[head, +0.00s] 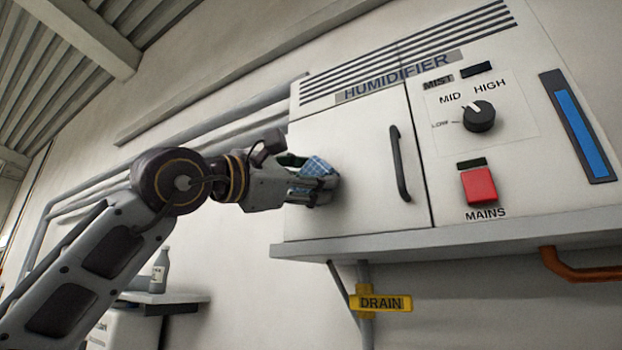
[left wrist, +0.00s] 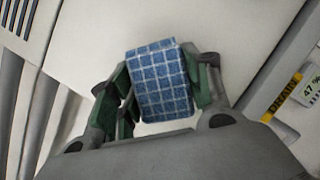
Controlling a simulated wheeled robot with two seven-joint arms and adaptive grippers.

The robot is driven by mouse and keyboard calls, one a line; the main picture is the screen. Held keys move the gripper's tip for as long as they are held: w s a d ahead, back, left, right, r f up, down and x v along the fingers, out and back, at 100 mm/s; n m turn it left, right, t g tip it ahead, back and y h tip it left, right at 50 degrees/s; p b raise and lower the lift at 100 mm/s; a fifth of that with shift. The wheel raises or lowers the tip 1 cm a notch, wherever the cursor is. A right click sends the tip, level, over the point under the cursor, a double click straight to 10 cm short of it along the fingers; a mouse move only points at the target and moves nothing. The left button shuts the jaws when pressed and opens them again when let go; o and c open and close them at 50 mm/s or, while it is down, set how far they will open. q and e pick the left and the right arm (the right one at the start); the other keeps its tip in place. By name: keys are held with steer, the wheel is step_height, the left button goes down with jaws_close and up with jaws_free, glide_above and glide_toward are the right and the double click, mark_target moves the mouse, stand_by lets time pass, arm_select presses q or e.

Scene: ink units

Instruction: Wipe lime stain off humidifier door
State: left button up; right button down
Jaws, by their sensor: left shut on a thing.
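The humidifier (head: 450,130) is a white cabinet on the wall, with its door (head: 360,150) on the left half and a dark vertical handle (head: 399,163). The door looks shut. My left gripper (head: 318,185) is in front of the door's left part, shut on a blue checked cloth (head: 318,166). The cloth also shows in the left wrist view (left wrist: 160,82), between the green-lined fingers. I cannot tell whether the cloth touches the door. No lime stain shows on the visible door; the gripper and cloth hide part of it. My right gripper is not in view.
The control panel has a dark knob (head: 479,116) and a red MAINS switch (head: 478,186). A shelf (head: 450,233) juts out under the cabinet, above a yellow DRAIN tag (head: 381,303). A grey bottle (head: 160,271) stands on a small shelf behind my left arm.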

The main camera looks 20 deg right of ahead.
mark_target(295, 174)
arm_select(q)
steer(key=shift+w, duration=0.2)
steer(key=shift+w+a+p, duration=0.4)
steer(key=shift+w+a, duration=0.55)
steer(key=shift+w, duration=0.2)
steer(key=shift+r+p, duration=0.6)
steer(key=shift+r, duration=0.3)
steer(key=shift+s, duration=0.1)
steer(key=shift+s+d+b, duration=0.75)
steer(key=shift+s+d, duration=0.25)
steer(key=shift+s, duration=0.2)
